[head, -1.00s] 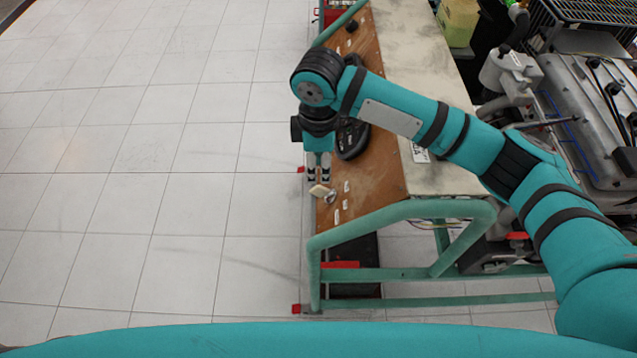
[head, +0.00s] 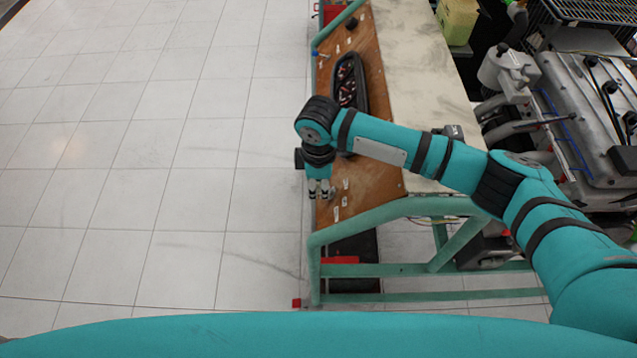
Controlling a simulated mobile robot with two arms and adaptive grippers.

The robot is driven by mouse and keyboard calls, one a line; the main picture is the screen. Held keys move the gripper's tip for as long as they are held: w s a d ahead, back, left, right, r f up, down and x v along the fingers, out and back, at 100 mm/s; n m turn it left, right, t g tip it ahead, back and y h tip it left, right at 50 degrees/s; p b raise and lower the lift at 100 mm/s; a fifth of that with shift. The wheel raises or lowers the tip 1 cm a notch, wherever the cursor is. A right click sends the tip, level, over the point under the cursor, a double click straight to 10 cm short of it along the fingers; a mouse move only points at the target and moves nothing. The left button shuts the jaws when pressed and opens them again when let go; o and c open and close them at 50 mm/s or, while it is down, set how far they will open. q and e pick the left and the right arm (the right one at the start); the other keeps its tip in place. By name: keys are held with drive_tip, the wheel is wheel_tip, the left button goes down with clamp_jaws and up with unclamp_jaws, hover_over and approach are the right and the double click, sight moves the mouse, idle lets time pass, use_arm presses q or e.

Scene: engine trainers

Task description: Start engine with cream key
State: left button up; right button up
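My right gripper (head: 320,193) points down at the near left end of the brown control panel (head: 374,178). Its two fingers stand a little apart over the spot where the cream key and its silver ignition switch show in the earlier frame. The gripper now covers the key, so I cannot tell whether the fingers touch it or hold it. My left gripper is out of view. The engine (head: 590,110) is at the right on its trainer stand.
A black oval gauge cluster (head: 350,82) sits on the panel beyond my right wrist. Small white labels (head: 337,213) lie beside the gripper. The green tube frame (head: 400,210) edges the stand. Open tiled floor (head: 150,180) lies to the left.

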drive_tip(key=shift+c, duration=1.1)
clamp_jaws()
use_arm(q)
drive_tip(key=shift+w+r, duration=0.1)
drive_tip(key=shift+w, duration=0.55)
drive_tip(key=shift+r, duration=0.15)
use_arm(e)
drive_tip(key=shift+r, duration=0.1)
